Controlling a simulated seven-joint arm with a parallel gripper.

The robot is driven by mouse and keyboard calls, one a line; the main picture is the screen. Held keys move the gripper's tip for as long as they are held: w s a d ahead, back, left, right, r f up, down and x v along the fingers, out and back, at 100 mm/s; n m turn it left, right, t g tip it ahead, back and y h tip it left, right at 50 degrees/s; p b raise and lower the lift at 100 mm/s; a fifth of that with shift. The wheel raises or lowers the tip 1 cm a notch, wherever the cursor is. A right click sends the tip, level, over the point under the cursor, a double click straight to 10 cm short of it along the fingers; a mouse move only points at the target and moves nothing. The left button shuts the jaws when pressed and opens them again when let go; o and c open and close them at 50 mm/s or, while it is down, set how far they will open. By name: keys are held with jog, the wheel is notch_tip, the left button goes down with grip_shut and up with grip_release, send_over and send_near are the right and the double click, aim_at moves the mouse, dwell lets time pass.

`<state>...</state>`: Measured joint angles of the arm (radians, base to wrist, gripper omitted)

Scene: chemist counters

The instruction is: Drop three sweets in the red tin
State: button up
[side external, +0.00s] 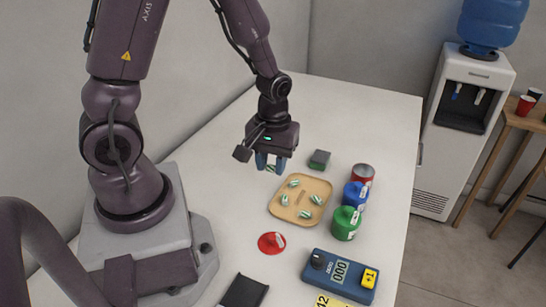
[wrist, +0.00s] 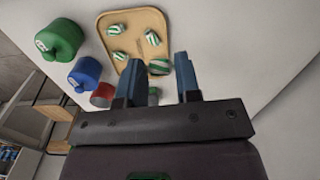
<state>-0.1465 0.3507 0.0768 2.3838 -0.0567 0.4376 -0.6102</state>
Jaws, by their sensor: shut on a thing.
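My gripper (side external: 270,166) hangs above the counter just beyond the tan tray (side external: 275,212), its blue fingers shut on a green-and-white striped sweet (side external: 270,169). In the wrist view the held sweet (wrist: 159,67) shows between the fingertips. Several more striped sweets (side external: 316,200) lie in the tray, around a small tan piece in its middle. The red tin (side external: 362,174) stands upright to the right of the tray, without a lid; its inside is not clear. It also shows in the wrist view (wrist: 102,95), partly behind a finger. A red lid (side external: 271,243) lies flat on the counter.
A blue tin (side external: 354,196) and a green tin (side external: 346,222), both lidded, stand in a row with the red tin. A green-and-grey block (side external: 319,160) lies between my gripper and the red tin. A blue meter (side external: 340,277) sits near the front. The counter's far end is clear.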

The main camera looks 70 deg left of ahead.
jog(key=w+f, duration=0.3)
jog(key=w, duration=2.2)
jog(key=shift+w+d+f, duration=0.1)
jog(key=shift+d+f, duration=0.15)
jog(key=shift+f, duration=0.9)
jog(key=shift+d+f, duration=0.2)
jog(key=shift+f, duration=0.9)
jog(key=o, duration=1)
jog(key=shift+r, duration=0.1)
notch_tip(320, 180, up, 13)
jog(key=shift+f, duration=0.1)
